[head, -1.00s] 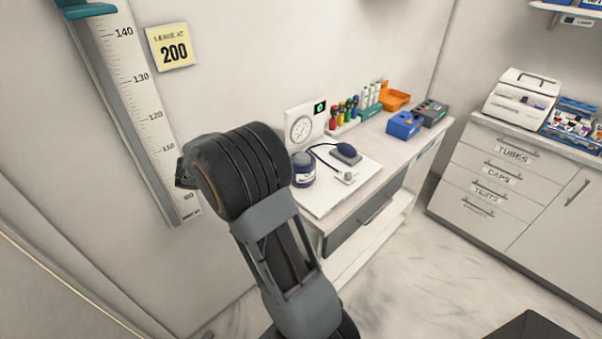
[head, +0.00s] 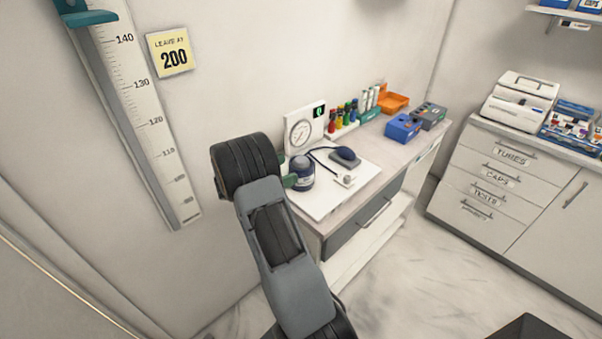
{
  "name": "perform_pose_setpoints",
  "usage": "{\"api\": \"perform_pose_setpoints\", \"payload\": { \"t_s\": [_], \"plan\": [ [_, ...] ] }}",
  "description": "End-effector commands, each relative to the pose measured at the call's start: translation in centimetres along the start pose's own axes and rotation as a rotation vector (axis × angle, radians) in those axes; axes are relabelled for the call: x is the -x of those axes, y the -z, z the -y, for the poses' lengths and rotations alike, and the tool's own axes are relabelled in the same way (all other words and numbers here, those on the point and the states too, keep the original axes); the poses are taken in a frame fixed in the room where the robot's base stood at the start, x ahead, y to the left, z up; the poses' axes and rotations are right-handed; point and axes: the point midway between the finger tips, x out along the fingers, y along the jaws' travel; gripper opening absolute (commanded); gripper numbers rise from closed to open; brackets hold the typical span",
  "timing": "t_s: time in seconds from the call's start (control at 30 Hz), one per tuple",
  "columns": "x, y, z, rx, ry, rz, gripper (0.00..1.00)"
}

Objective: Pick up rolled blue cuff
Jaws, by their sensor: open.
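The rolled blue cuff (head: 304,175) stands upright on a white board (head: 322,204) at the left end of the desk, with a pale label on its front. A dark tube runs from near it to a blue bulb (head: 345,155) on a grey pad. My gripper (head: 291,172) is at the cuff's left side, with its fingers open. One finger shows just in front of the cuff's left edge. The other is mostly hidden behind my wrist and the cuff, so I cannot tell whether either touches it.
A white dial gauge (head: 300,134) stands behind the cuff. Several coloured bottles (head: 344,115), an orange tray (head: 393,102) and a blue box (head: 403,127) are further along the desk. The wall is close on the left. The board's front part is bare.

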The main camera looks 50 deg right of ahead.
Motion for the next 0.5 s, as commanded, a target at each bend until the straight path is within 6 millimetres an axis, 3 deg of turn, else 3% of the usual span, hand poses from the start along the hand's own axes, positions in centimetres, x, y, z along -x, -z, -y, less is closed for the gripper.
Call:
{"api": "perform_pose_setpoints", "payload": {
  "t_s": [0.5],
  "plan": [
    [-5.1,-0.2,-0.1,0.0,0.001,0.0,1.0]
  ]
}}
